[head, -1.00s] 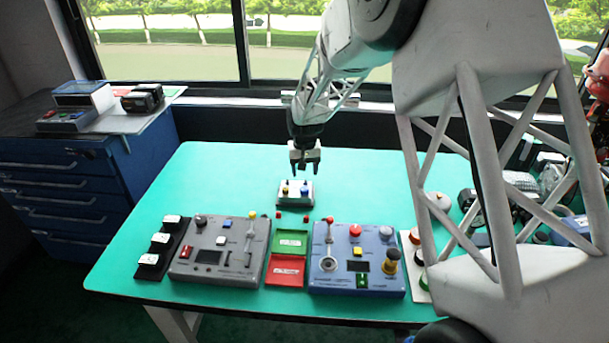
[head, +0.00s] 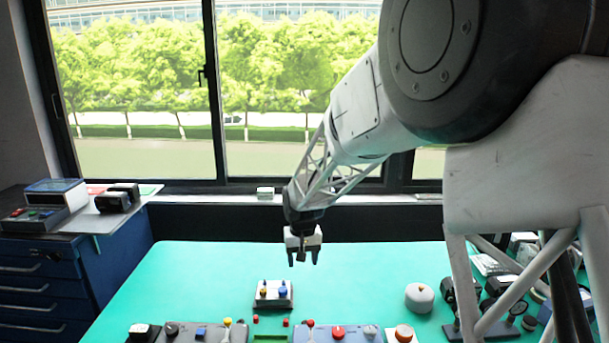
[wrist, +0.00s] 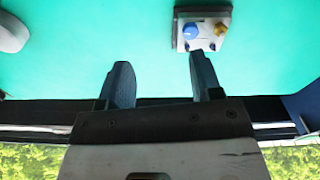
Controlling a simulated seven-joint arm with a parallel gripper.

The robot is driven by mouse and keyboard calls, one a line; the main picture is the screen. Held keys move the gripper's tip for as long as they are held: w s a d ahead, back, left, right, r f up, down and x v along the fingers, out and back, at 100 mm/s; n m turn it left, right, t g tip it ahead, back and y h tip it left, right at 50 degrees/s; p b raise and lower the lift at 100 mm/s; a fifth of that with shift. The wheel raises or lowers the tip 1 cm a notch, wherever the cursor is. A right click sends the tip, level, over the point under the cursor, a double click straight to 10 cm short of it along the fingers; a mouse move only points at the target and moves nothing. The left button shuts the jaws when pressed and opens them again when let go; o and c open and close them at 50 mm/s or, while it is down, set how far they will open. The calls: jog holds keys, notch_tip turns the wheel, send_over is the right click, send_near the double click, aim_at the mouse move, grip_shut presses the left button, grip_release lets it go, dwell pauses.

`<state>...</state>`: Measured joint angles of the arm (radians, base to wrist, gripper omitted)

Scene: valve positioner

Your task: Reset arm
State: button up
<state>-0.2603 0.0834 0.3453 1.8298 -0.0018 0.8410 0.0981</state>
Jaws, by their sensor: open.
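My gripper (head: 302,259) is open and empty. In the head view it hangs above the teal table, just above and behind a small white box (head: 272,302) with a yellow and a blue knob. In the wrist view my gripper (wrist: 158,75) shows two dark fingers spread apart. The small box (wrist: 203,28) is beyond the right fingertip there, with its blue knob and yellow knob in sight. The gripper looks apart from the box.
The teal table (head: 190,280) is mostly clear around the box. Panels with knobs (head: 337,333) line the front edge, cut off by the frame. A round grey object (head: 419,297) and gauges (head: 500,285) stand at right. A blue cabinet (head: 110,268) is at left, windows behind.

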jog(key=s+d+r+m+t, duration=0.1)
jog(key=s+d+r, duration=0.5)
jog(key=s, duration=0.4)
jog(key=s+d+r, duration=0.7)
jog(key=s, duration=0.4)
jog(key=s+d, duration=0.3)
jog(key=s, duration=0.7)
jog(key=s+d+m+t, duration=0.1)
jog(key=s+d, duration=0.2)
jog(key=s, duration=0.7)
jog(key=shift+s+d+f, duration=0.15)
jog(key=shift+s, duration=0.05)
